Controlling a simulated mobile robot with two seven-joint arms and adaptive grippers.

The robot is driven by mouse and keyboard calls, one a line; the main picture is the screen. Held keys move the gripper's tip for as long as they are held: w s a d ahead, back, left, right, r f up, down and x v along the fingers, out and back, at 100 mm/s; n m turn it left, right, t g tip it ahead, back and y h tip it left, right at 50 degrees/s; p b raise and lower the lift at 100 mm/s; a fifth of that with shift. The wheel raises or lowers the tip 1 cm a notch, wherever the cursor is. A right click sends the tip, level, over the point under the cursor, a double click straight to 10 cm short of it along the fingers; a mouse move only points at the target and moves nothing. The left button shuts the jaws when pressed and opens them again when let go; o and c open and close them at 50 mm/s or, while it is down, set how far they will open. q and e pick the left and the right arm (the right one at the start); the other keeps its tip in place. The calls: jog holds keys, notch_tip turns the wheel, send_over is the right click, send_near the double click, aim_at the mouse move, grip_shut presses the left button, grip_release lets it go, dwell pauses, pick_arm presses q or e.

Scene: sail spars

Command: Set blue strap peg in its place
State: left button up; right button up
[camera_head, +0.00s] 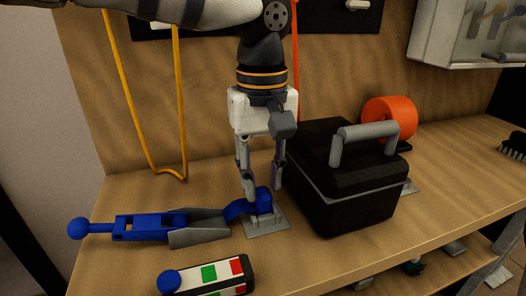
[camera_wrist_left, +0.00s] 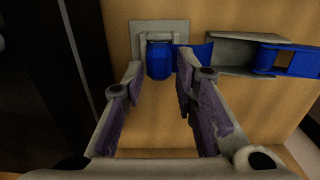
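The blue strap peg (camera_head: 263,199) stands at a grey bracket plate (camera_head: 268,225) on the bench. A short blue strap (camera_head: 237,210) runs from it to a grey and blue ratchet piece (camera_head: 150,227) lying at left. My left gripper (camera_head: 262,190) points down over the peg. In the left wrist view its two fingers (camera_wrist_left: 160,75) are apart, with the blue peg (camera_wrist_left: 159,61) between or just beyond the tips and small gaps at both sides. I cannot tell whether the peg is fully seated in the bracket (camera_wrist_left: 160,27). My right gripper is not in view.
A black case (camera_head: 345,185) with a grey handle stands close to the right of the gripper. An orange roll (camera_head: 388,118) is behind it. A black box with coloured squares (camera_head: 210,276) lies at the front edge. Yellow strap (camera_head: 178,110) hangs at back left.

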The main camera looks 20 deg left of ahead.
pick_arm(q)
jog(key=shift+f, duration=0.9)
grip_shut()
jog(key=shift+r, duration=2.05)
